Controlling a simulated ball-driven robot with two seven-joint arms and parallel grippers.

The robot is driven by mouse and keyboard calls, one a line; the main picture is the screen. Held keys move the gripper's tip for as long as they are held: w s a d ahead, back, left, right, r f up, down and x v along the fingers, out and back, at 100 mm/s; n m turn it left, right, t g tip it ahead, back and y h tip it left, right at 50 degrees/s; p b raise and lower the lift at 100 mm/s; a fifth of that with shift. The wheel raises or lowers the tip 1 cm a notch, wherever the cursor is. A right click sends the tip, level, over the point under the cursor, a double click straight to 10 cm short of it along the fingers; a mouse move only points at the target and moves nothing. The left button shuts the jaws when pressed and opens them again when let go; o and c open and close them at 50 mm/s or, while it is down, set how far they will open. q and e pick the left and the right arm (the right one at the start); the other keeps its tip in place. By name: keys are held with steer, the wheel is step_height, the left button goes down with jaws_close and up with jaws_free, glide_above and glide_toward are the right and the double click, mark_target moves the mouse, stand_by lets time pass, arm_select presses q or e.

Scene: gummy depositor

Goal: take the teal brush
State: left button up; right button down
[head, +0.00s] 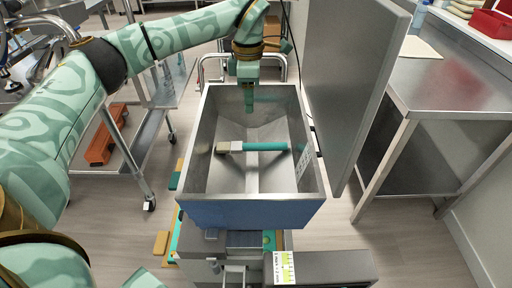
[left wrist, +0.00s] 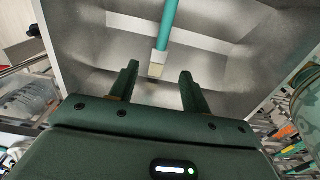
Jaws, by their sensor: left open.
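The teal brush (head: 265,146) lies across the inside of the open metal hopper (head: 205,165), its pale bristle end to the left and its teal handle to the right. My left gripper (head: 249,108) points down into the hopper from its far side, above and behind the brush, apart from it. In the left wrist view the gripper (left wrist: 158,80) is open and empty. There the brush (left wrist: 170,25) shows beyond the fingertips, its bristle end nearest, between the finger lines. My right gripper is not in view.
A raised metal lid or panel (head: 350,70) stands right of the hopper. A steel table (head: 450,85) is at the right, with a red bin (head: 492,24) behind. A wheeled metal cart (head: 150,130) stands at the left. The hopper walls surround the brush.

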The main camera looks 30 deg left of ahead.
arm_select(q)
steer(key=b, duration=0.3)
glide_above(250, 144)
step_height(250, 144, down, 10)
steer(key=shift+w+a+f, duration=0.1)
steer(key=shift+w+a, duration=0.05)
steer(key=shift+f, duration=0.4)
step_height(250, 144, down, 5)
steer(key=b, duration=0.2)
steer(key=shift+r+b, duration=0.1)
steer(key=shift+b, duration=0.25)
steer(key=shift+r, duration=0.2)
steer(key=shift+s, duration=0.2)
jaws_close()
